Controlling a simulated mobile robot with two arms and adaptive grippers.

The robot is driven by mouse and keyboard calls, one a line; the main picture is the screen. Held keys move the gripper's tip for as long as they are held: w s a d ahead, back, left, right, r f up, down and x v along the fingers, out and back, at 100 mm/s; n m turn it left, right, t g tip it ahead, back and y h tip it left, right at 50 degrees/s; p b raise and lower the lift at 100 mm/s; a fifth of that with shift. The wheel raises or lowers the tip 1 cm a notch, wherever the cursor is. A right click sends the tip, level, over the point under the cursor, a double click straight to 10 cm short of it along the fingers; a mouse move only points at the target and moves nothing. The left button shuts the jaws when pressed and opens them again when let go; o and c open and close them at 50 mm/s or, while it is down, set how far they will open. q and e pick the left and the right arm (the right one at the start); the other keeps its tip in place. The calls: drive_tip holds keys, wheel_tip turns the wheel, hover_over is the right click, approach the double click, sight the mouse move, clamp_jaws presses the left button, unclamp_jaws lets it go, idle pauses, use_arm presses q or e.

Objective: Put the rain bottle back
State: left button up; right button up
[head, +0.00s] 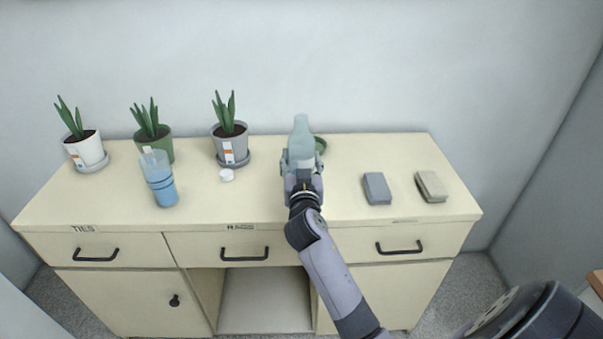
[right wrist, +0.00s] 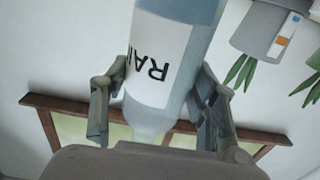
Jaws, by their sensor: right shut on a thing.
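The rain bottle (head: 301,132) is pale blue and translucent, and it is over the cabinet top in the head view. Its white label with the letters "RA" shows upside down in the right wrist view (right wrist: 165,50), in which the plants also hang inverted. My right gripper (head: 302,168) is shut on the bottle, with one finger on each side of it. The bottle looks about upright. The gripper hides its lower part in the head view, so I cannot tell whether its base touches the surface. My left gripper is not in view.
A green saucer (head: 320,145) lies just behind the bottle. White (head: 86,150), green (head: 158,149) and grey (head: 232,146) plant pots stand at the back left. A blue-filled bottle (head: 162,184), a small white lid (head: 227,175), a grey block (head: 376,188) and a beige block (head: 431,186) stand nearer.

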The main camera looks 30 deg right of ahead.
wheel_tip(320, 180, down, 3)
drive_tip(key=shift+f, duration=0.15)
drive_tip(key=shift+b, duration=0.3)
drive_tip(key=shift+f, duration=0.15)
drive_tip(key=o, duration=1.3)
